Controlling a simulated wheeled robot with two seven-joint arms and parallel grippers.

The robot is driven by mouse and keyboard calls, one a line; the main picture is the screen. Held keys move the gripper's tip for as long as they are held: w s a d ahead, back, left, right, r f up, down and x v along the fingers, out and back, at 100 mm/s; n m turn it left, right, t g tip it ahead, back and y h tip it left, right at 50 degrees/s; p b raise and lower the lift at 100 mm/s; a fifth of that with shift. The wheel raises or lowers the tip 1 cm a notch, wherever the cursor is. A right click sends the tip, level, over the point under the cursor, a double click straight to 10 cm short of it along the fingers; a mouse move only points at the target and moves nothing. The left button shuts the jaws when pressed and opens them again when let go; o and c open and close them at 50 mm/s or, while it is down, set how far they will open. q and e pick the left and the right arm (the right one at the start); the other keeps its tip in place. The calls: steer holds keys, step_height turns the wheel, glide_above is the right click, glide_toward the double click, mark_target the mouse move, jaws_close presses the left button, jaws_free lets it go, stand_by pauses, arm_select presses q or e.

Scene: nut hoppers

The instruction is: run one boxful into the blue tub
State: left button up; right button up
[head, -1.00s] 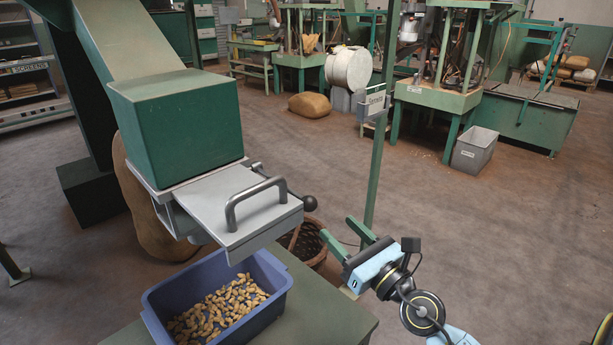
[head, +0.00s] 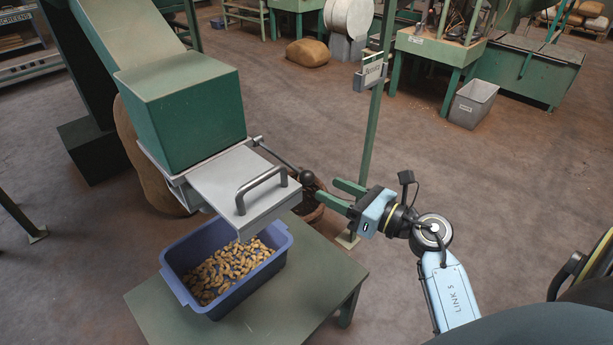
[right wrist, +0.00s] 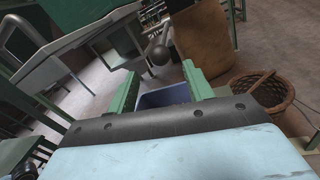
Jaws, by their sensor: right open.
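The blue tub (head: 252,288) stands on a green table under the hopper's spout, with a layer of nuts (head: 222,272) in it. The green hopper (head: 185,120) has a grey metal box (head: 225,190) with a bar handle (head: 262,187) at its mouth. A rod with a black ball knob (head: 307,178) sticks out from its right side. My right gripper (head: 328,190) is open and empty, just right of the knob. In the right wrist view the knob (right wrist: 158,55) shows ahead, between the fingertips. My left gripper is not in view.
The green table (head: 310,285) has free room right of the tub. A green signpost (head: 372,150) stands behind my right gripper. A wicker basket (right wrist: 262,92) and a brown sack (right wrist: 203,48) are on the floor near the hopper.

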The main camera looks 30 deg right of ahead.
mark_target(313, 181)
steer(key=x, duration=0.6)
steer(key=shift+w+a, duration=0.1)
steer(key=shift+w, duration=0.1)
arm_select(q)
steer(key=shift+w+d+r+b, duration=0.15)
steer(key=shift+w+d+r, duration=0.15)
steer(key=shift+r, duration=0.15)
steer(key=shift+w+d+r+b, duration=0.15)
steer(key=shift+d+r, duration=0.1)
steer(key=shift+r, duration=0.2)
arm_select(e)
steer(key=shift+w+a, duration=0.25)
steer(key=shift+w, duration=0.35)
steer(key=shift+c, duration=0.4)
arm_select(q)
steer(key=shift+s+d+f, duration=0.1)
arm_select(e)
jaws_close()
